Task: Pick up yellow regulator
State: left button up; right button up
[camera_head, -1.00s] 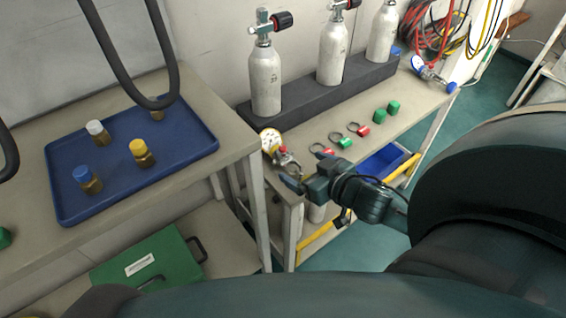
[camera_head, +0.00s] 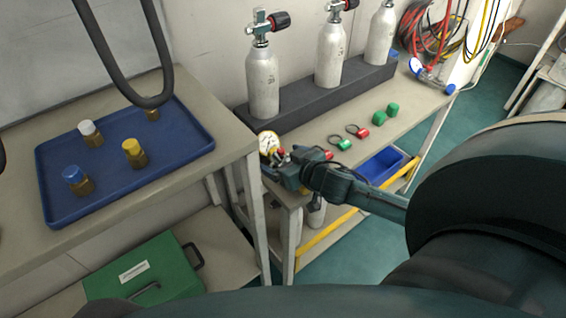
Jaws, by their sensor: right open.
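The yellow regulator shows as a round gauge with a yellow rim (camera_head: 268,142) and a red part beside it. It lies at the near left corner of the workbench with the cylinders. My right gripper (camera_head: 276,167) reaches in from the right and is at the regulator, just below the gauge. Its jaws are open. The gripper hides the lower part of the regulator, and I cannot tell whether the fingers touch it. My left gripper is not in view.
Several white cylinders (camera_head: 331,56) stand in a dark rack (camera_head: 300,110) behind. Red and green caps (camera_head: 345,144) lie right of the gripper. A blue-ended regulator (camera_head: 428,74) lies farther back. A green case (camera_head: 150,268) sits below.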

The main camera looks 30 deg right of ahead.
aim_at(283, 152)
jog(key=shift+c, duration=0.5)
jog(key=c, duration=1.3)
jog(key=shift+r, duration=0.1)
jog(key=shift+c, duration=0.6)
notch_tip(283, 152, up, 7)
jog(key=shift+f+p, duration=0.1)
jog(key=shift+p, duration=1.15)
notch_tip(283, 152, up, 2)
jog(key=shift+r+p, duration=0.2)
jog(key=shift+p, duration=0.1)
jog(key=shift+r, duration=0.3)
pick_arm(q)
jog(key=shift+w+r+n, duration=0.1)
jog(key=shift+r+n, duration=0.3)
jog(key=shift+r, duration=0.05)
pick_arm(e)
jog(key=shift+r, duration=0.15)
